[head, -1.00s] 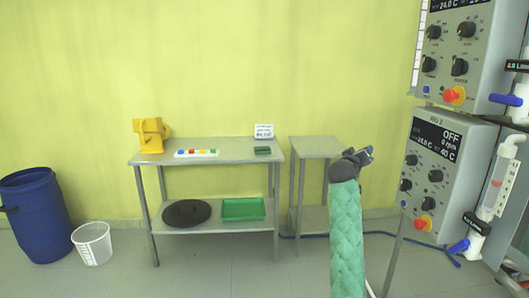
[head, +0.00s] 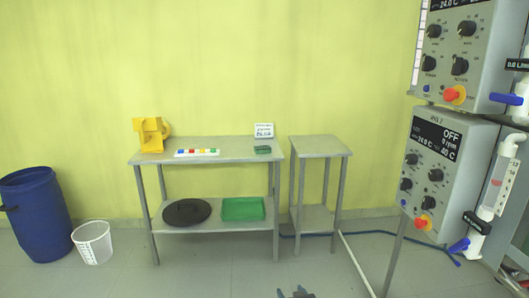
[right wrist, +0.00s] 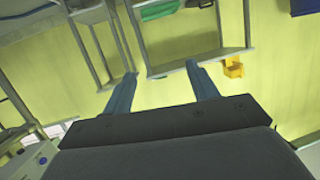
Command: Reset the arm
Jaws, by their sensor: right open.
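My right gripper (head: 296,293) shows only as a small dark piece at the bottom edge of the head view, low over the floor. In the right wrist view my right gripper (right wrist: 161,72) has its two blue-grey fingers spread apart. Nothing is between them. The green-sleeved arm is out of the head view. My left gripper is in neither view.
A metal table (head: 232,150) holds a yellow holder (head: 151,134) and coloured blocks; its lower shelf holds a green tray (head: 243,209). A small stand (head: 319,147) is beside it. Reactor control boxes (head: 437,160) stand at right, a blue barrel (head: 36,215) at left.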

